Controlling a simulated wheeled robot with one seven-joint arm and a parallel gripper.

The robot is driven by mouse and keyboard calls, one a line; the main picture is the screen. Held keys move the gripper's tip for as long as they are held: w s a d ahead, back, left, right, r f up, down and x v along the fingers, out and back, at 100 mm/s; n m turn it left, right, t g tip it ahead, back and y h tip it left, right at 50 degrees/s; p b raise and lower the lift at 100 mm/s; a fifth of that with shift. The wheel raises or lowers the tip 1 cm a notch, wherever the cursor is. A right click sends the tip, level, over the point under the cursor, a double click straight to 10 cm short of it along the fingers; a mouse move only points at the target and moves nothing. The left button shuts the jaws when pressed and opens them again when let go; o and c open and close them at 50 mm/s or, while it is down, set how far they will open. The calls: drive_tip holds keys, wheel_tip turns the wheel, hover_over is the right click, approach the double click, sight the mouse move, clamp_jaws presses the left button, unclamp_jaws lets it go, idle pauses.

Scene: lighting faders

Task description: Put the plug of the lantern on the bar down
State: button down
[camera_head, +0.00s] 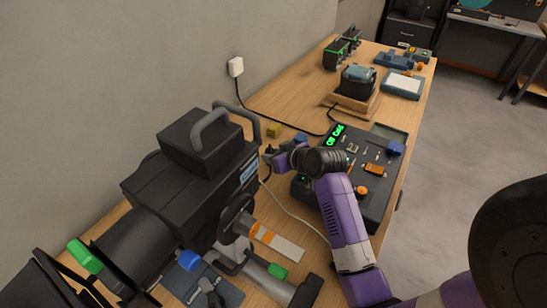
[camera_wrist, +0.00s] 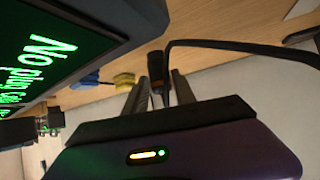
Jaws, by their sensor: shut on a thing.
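The lantern (camera_head: 200,155) is a large black stage light with a grey handle, at the left in the head view. It is by a grey bar (camera_head: 262,280) with clamps. My gripper (camera_head: 270,154) is beside the lantern's right side, above the table. In the wrist view my gripper (camera_wrist: 160,92) is shut on a dark plug (camera_wrist: 155,66). A black cable (camera_wrist: 235,44) runs from it to the right. The plug is small and mostly hidden in the head view.
A dark console (camera_head: 372,205) with a green-lit display (camera_head: 335,135) stands right of my gripper. A yellow block (camera_head: 274,130) and a blue block (camera_head: 300,138) lie behind. A white wall socket (camera_head: 235,66) holds a cable. Bare table (camera_head: 290,95) lies toward the back.

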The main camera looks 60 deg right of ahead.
drive_tip(key=shift+f, duration=0.6)
drive_tip(key=shift+f, duration=0.3)
drive_tip(key=c, duration=1)
unclamp_jaws()
drive_tip(key=shift+r, duration=0.35)
drive_tip(key=v, duration=1.2)
drive_tip(key=shift+f+b, duration=0.15)
drive_tip(key=shift+b, duration=0.25)
